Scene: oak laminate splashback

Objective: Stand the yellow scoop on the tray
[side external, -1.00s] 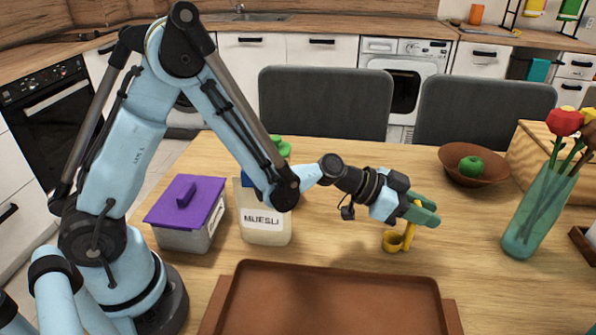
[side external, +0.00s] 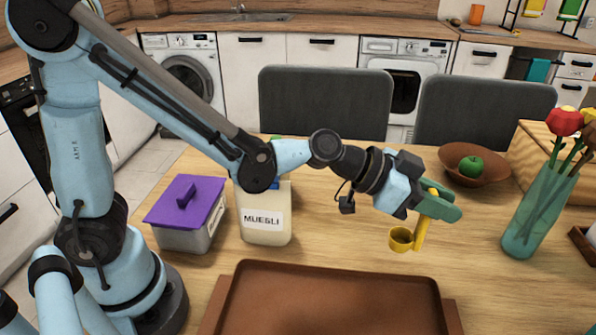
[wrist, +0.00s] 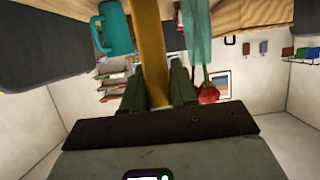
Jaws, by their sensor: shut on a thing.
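The yellow scoop (side external: 401,239) has a round cup at its lower left and a long handle rising from it to the right. My gripper (side external: 436,205) is shut on the upper part of the handle, its green fingers pointing right. The scoop is roughly upright, behind and to the right of the brown tray (side external: 340,268). I cannot tell whether its bottom is clear of the table. The tray lies flat and empty at the front. In the wrist view the yellow handle (wrist: 150,45) runs between the fingers of my gripper (wrist: 158,82); the cup is not visible there.
A muesli container (side external: 266,225) and a purple-lidded box (side external: 187,207) stand left, behind the tray. A teal vase (side external: 536,215) with flowers stands right. A brown bowl (side external: 485,175) with a green apple is behind. The table between scoop and tray is clear.

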